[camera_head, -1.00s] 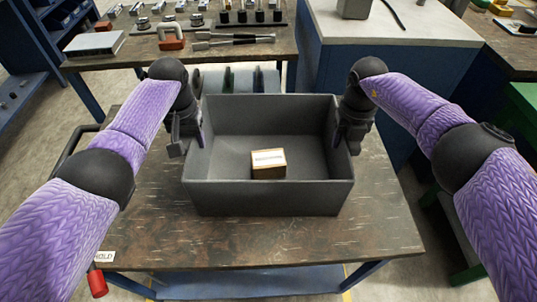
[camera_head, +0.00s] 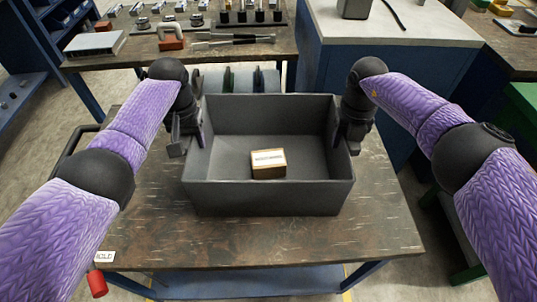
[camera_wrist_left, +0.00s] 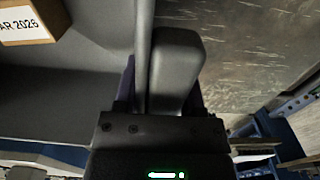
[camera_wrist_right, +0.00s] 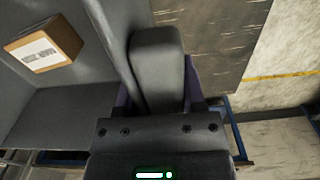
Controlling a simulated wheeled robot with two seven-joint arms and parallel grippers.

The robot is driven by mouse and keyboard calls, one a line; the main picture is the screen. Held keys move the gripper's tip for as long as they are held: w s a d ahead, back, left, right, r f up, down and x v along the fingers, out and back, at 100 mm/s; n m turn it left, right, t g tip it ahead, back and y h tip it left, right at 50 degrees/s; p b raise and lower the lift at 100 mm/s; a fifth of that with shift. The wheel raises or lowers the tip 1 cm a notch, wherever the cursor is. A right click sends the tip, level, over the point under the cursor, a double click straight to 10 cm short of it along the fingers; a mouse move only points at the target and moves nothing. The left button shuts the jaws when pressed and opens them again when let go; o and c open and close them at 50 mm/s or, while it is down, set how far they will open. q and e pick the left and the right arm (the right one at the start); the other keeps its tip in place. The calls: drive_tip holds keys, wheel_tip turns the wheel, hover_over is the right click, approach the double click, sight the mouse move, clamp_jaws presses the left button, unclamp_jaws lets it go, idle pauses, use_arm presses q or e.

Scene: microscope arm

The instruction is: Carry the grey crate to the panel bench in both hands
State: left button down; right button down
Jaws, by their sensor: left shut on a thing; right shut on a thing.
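The grey crate (camera_head: 268,198) is open-topped and sits level over the dark wooden top of a trolley-like table (camera_head: 140,225); I cannot tell whether it touches the top. A small cardboard box (camera_head: 268,164) with a white label lies inside on its floor. My left gripper (camera_head: 200,135) is shut on the crate's left wall, one finger inside and one outside. My right gripper (camera_head: 340,135) is shut on the right wall in the same way. The left wrist view shows the crate wall (camera_wrist_left: 143,60) between the fingers; the right wrist view shows the wall (camera_wrist_right: 118,50) likewise.
A workbench (camera_head: 120,55) with tools and clamps stands behind. A pale-topped blue cabinet (camera_head: 400,25) stands at the back right. A green unit (camera_head: 522,105) is at the right edge. The table has a black handle (camera_head: 70,145) at left and a red-ended part (camera_head: 97,284) at front left.

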use_arm(q)
drive_tip(key=shift+r, duration=0.15)
use_arm(e)
drive_tip(key=shift+w+r, duration=0.1)
drive_tip(key=shift+r, duration=0.1)
